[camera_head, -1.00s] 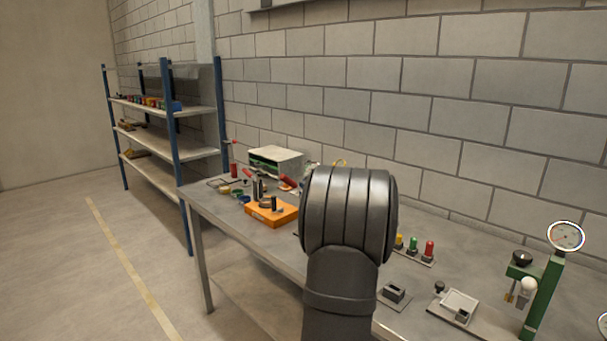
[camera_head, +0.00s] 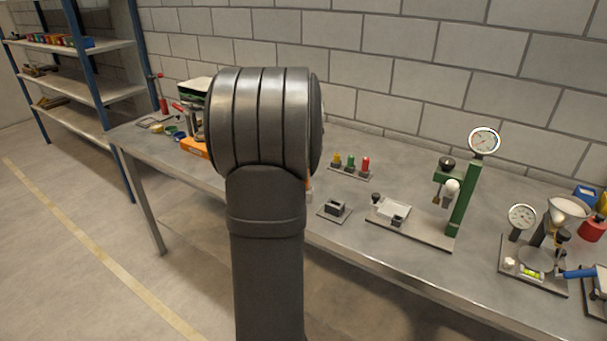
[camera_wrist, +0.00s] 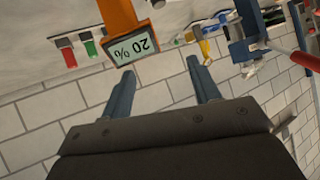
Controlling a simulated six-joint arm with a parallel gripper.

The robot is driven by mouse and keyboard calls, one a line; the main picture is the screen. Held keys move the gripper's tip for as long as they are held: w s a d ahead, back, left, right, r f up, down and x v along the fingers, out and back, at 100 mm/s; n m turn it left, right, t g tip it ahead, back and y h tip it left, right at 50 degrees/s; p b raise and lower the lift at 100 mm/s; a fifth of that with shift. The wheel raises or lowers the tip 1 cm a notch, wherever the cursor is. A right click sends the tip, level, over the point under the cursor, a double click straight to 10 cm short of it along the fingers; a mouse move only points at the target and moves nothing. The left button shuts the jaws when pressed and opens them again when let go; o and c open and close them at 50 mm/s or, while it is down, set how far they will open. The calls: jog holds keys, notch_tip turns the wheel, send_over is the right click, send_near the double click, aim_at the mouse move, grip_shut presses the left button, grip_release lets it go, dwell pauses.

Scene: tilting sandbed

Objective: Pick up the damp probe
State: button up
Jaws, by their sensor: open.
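An orange handheld meter (camera_wrist: 124,18), which looks like the damp probe, shows in the wrist view at upper left. Its display reads 20 % and appears upside down. My gripper (camera_wrist: 163,80) is open, with nothing between its two blue-grey fingers. The meter lies beyond the left fingertip, apart from it as far as I can tell. In the head view my own arm hides the gripper and most of the meter; only a small orange sliver shows at the arm's right edge.
The grey bench (camera_head: 400,262) holds red, green and yellow pieces on a strip (camera_head: 349,172), a small block on a plate (camera_head: 334,210), a green gauge stand (camera_head: 463,200) and another gauge rig (camera_head: 535,262). An orange tray (camera_head: 194,148) is at left. A block wall (camera_head: 400,70) stands behind.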

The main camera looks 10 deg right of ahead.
jog(key=s+a+f+t+h, duration=0.1)
jog(key=s+a+f+h, duration=0.15)
jog(key=s, duration=1.05)
jog(key=shift+a+x, duration=0.2)
jog(key=shift+x, duration=4.25)
jog(key=shift+a+x, duration=0.2)
jog(key=shift+x, duration=4.25)
jog(key=shift+w+f, duration=0.1)
jog(key=c, duration=1)
